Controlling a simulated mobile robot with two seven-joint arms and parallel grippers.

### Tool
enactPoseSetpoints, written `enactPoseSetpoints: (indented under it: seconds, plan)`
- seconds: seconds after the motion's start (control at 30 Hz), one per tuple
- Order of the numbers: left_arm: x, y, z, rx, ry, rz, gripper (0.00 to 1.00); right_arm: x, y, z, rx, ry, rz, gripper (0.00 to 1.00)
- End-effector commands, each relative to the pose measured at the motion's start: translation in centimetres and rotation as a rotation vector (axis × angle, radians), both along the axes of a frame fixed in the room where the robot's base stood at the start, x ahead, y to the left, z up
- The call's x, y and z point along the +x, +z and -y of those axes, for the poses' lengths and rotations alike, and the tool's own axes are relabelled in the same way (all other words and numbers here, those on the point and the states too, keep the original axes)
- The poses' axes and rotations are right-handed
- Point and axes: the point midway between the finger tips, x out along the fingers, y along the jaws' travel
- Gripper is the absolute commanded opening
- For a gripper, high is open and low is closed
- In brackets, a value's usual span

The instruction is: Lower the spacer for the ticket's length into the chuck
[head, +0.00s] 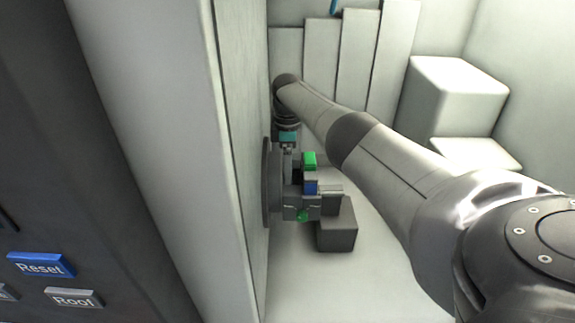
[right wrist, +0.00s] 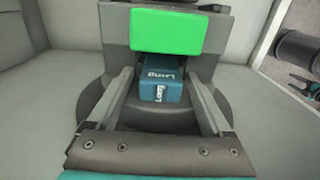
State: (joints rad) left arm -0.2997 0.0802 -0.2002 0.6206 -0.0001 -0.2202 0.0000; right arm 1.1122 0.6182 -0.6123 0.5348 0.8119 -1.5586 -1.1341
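My right gripper (right wrist: 160,78) points down beside the chuck (head: 265,185), and it shows from the side in the head view (head: 288,168). Its two grey fingers flank a blue spacer (right wrist: 162,92) with "Long" on the face toward the camera. The fingertips meet the spacer's sides, so the gripper looks shut on it. The spacer also shows in the head view (head: 310,187), below a green block (head: 309,160), among grey chuck parts. Whether it is seated is hidden. The green block (right wrist: 167,31) stands just past the spacer in the right wrist view. My left gripper is not in view.
A grey block (head: 337,228) sits right below the chuck. A pale wall (head: 195,150) stands close on the left, with a Reset button (head: 41,265) on the dark panel before it. White boxes (head: 460,95) and tall panels (head: 355,60) stand at the back.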

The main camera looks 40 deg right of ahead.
Motion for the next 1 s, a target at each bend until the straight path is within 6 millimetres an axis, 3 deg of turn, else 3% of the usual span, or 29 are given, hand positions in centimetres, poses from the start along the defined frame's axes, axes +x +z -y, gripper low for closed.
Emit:
enactPoseSetpoints:
  seconds: [0.3, 0.47, 1.0]
  plan:
    - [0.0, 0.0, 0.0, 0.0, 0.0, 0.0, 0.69, 0.0, 0.1, 0.0, 0.0, 0.0, -0.001, 0.9]
    - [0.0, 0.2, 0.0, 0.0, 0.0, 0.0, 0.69, 0.0, 1.5, 0.1, 0.0, 0.0, 0.001, 0.9]
    - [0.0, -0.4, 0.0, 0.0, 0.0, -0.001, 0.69, 0.0, 13.2, 0.0, 0.0, -0.001, 0.003, 0.9]
